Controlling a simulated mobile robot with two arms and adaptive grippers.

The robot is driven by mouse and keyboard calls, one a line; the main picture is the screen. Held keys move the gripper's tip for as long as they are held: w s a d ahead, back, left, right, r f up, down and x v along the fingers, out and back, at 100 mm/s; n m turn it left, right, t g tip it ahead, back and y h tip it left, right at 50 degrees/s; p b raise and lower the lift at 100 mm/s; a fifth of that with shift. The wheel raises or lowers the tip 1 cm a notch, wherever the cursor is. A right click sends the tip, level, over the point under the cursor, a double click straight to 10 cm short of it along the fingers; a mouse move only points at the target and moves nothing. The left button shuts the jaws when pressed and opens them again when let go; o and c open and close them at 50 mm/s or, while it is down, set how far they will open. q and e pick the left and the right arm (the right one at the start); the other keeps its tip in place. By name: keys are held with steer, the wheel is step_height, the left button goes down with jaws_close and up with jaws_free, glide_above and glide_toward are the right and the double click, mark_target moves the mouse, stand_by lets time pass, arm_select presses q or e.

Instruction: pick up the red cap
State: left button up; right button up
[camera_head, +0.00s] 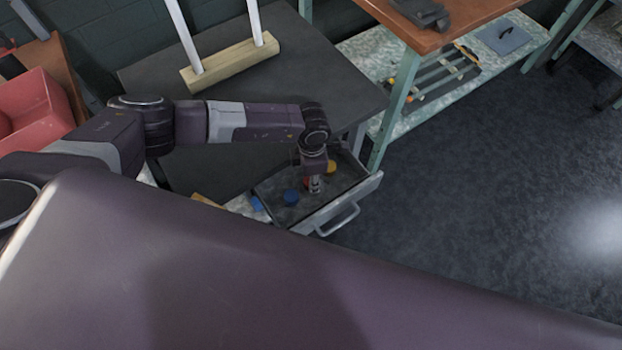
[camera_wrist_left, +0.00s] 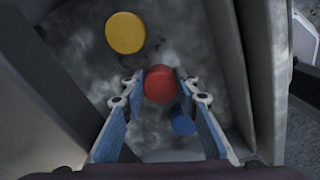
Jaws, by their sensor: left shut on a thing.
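The red cap (camera_wrist_left: 159,83) is round and sits between the fingertips of my left gripper (camera_wrist_left: 158,90) in the left wrist view. The gripper is shut on it. In the head view my left gripper (camera_head: 315,187) reaches down into an open drawer (camera_head: 352,196). Only a small part of the red cap (camera_head: 306,182) shows there, beside the fingers. I cannot tell whether the cap touches the drawer floor. My right gripper is not in view.
A yellow cap (camera_wrist_left: 125,32) and a blue cap (camera_wrist_left: 183,122) lie in the drawer near the red one. The drawer walls stand close around the gripper. A dark table (camera_head: 330,85) holds a wooden block (camera_head: 230,62) with two white tubes. A red bin (camera_head: 40,105) is at the left.

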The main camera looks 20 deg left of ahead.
arm_select(q)
step_height(320, 180, up, 20)
steer(key=b, duration=0.1)
stand_by(0.5)
stand_by(0.4)
